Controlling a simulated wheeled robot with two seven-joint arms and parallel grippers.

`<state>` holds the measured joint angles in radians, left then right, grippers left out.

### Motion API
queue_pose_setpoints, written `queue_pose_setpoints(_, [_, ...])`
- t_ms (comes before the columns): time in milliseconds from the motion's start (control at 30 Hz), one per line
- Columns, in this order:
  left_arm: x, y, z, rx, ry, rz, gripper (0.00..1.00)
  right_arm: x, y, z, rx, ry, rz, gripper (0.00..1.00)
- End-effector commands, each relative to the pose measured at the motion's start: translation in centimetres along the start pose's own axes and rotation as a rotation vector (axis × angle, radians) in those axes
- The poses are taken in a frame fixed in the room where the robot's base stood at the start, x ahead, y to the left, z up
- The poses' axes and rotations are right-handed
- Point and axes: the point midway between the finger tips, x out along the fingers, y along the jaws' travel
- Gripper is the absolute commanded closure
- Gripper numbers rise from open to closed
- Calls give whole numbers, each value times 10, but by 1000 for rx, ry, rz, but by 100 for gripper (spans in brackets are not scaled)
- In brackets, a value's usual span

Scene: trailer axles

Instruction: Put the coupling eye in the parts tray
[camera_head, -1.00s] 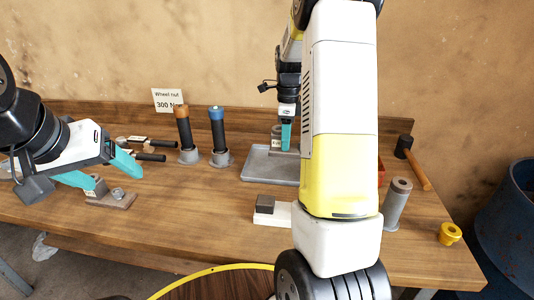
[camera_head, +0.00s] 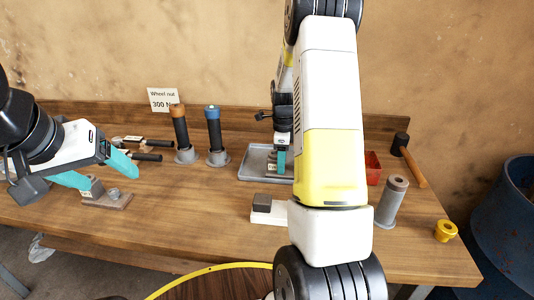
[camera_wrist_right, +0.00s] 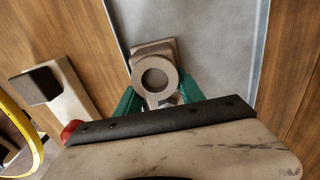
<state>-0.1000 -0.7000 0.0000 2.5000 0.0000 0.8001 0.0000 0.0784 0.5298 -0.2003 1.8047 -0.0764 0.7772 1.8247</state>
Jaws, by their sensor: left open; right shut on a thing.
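The coupling eye (camera_wrist_right: 155,76), a grey-brown ring on a squarish block, is between the teal fingers of my right gripper (camera_wrist_right: 158,98) in the right wrist view. The parts tray (camera_wrist_right: 212,35) is a flat grey tray below it. In the head view, the right gripper (camera_head: 282,162) is low over the right part of the tray (camera_head: 252,168), and my arm hides part of the tray. I cannot tell if the eye touches the tray floor. My left gripper (camera_head: 103,173) is open, above a small board (camera_head: 110,203) with metal parts at the left.
Two upright handled tools, orange-topped (camera_head: 181,135) and blue-topped (camera_head: 215,136), stand left of the tray. A white block with a dark top (camera_head: 264,207) lies in front. A red bin (camera_head: 373,168), grey cylinder (camera_head: 392,202), hammer (camera_head: 410,165) and yellow part (camera_head: 446,231) are at the right.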

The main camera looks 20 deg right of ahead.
Motion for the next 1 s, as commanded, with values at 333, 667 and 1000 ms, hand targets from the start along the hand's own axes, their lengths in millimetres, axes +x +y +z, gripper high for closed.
queue_pose_setpoints(333, [0, 0, 0, 0, 0, 0, 27, 2, 0, 0, 0, 1, 1, 33])
queue_pose_setpoints(667, [0, 0, 0, 0, 0, 0, 27, 0, 0, 0, 0, 0, -1, 33])
queue_pose_setpoints(1000, [0, 0, 0, 0, 0, 0, 27, -57, -1, 0, -1, -1, -6, 33])
